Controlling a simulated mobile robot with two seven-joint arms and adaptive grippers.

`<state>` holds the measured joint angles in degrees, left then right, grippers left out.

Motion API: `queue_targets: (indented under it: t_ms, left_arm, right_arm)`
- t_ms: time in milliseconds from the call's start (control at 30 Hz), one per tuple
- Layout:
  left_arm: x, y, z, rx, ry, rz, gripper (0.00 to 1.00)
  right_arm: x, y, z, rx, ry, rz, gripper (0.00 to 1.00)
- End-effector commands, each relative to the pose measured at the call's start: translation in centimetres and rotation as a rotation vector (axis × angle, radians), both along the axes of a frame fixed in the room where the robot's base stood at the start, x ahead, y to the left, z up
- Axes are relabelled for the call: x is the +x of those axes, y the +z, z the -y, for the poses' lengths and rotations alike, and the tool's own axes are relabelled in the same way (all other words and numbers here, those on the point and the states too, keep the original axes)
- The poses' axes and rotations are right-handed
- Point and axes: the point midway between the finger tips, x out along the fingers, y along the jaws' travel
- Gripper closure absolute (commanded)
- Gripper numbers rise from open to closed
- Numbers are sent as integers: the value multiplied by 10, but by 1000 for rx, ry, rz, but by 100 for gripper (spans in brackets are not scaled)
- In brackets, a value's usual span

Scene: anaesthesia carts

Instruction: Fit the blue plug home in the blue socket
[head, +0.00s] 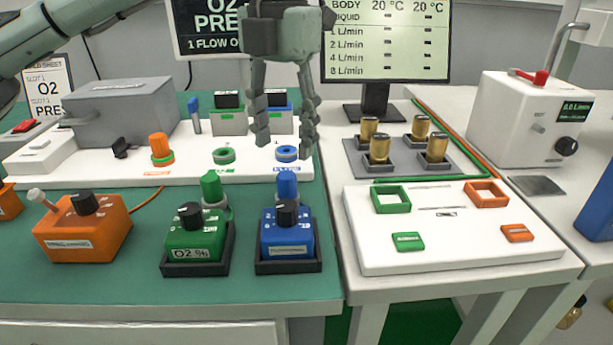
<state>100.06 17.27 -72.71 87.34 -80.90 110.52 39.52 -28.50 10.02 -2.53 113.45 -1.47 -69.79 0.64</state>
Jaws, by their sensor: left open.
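The blue plug (287,184) stands upright behind the knob of a blue box; its lower part is hidden. The blue socket (287,153) is a blue ring with a pale centre on the white panel (190,176), a little farther back than the plug. My left gripper (285,142) comes down from above with its fingers apart, one on each side of the socket in the picture. Nothing shows between the fingers, and I cannot tell how high their tips are. My right gripper is not in view.
A green plug (211,187) stands near the green socket (223,155); an orange plug (161,150) stands in the panel. The orange box (83,232), green box (193,238) and blue box (288,238) line the front. A white tray (450,240) stands right.

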Motion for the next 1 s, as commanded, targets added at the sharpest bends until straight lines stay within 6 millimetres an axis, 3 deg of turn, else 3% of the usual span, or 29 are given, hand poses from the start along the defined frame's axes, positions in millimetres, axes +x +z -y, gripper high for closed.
queue_targets:
  t_ms: [567, 800, 1000]
  left_arm:
    - [0, -69, 3, 0, -1, -4, 50]
    - [0, -73, 4, -2, -1, -1, 50]
    - [0, -73, 3, -1, -1, -2, 73]
  right_arm:
    - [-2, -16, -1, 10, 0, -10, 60]
    - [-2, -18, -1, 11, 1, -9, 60]
    - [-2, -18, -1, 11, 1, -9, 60]
